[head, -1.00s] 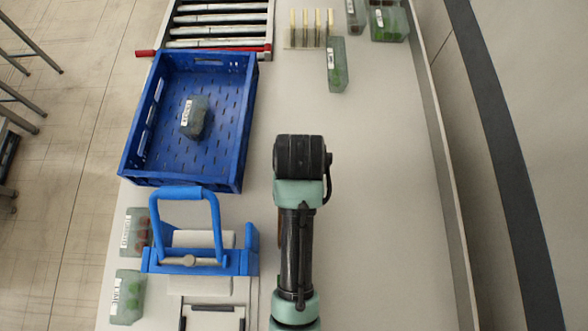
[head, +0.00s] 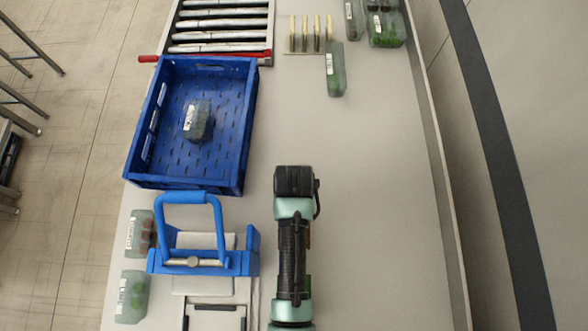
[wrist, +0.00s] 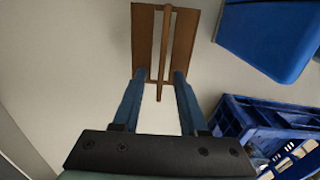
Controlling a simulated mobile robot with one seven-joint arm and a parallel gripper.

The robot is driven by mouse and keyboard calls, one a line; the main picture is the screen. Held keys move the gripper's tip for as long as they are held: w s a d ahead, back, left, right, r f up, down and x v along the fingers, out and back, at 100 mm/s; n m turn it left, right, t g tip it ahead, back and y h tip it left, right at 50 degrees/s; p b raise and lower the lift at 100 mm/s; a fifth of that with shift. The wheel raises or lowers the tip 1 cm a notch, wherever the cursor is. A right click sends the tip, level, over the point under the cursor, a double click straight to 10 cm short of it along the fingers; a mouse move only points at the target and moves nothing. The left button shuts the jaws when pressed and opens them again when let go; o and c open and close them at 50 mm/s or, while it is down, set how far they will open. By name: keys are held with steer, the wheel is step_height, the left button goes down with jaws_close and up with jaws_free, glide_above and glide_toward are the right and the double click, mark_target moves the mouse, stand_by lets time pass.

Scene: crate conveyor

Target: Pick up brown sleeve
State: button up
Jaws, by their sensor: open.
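The brown sleeve (wrist: 183,45) shows at the top of the wrist view, on the pale table. It looks like two brown panels with a narrow upright strip between them. My gripper (wrist: 160,75) is open and empty, its two blue fingers pointing at the sleeve's near edge. The strip's near end reaches between the fingers. I cannot tell whether the fingers touch the sleeve. In the head view my arm covers most of the sleeve, and only a small brown patch (head: 308,238) shows beside it. The fingers are hidden there.
A blue crate (head: 246,140) holding one labelled greenish pack (head: 198,120) stands ahead to the left. A blue lever press (head: 240,262) is left of my arm, with two labelled packs (head: 140,232) (head: 132,297) beyond it. The table right of my arm is clear.

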jaws_close()
stand_by(1.4)
